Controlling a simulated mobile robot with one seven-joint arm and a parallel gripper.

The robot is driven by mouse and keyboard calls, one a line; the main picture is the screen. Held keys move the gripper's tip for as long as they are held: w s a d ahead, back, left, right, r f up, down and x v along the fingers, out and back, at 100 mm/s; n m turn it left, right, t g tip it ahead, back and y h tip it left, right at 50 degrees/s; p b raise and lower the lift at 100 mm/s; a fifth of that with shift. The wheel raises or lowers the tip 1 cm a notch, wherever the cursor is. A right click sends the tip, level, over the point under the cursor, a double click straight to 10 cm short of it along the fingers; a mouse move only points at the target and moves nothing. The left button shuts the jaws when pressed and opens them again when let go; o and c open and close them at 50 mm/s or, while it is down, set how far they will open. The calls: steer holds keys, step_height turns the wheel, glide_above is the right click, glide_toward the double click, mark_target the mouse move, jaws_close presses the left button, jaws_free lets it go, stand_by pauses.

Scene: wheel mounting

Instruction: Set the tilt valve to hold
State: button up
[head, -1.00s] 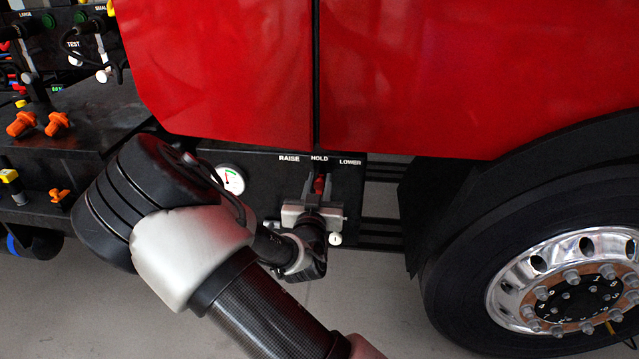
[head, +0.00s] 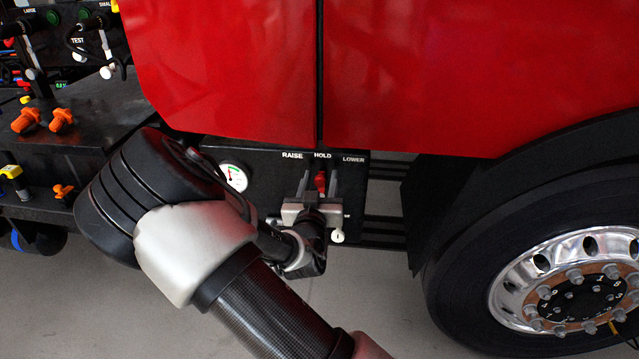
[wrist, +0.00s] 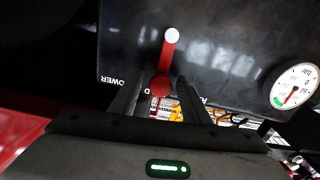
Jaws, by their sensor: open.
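The tilt valve is a red lever (wrist: 167,60) with a white round end on a dark panel. Its red knob end (head: 320,181) points up at the HOLD label (head: 322,155), between RAISE (head: 292,155) and LOWER (head: 353,160). My gripper covers part of the lever in the head view.
A round gauge (head: 233,177) sits left of the labels on the panel. Red bodywork (head: 450,70) overhangs the panel closely. A large wheel (head: 580,285) stands to the right. Orange knobs (head: 62,120) and other controls are at the far left.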

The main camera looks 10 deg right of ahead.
steer(key=p+v, duration=0.5)
steer(key=v, duration=1.2)
steer(key=shift+s, duration=0.15)
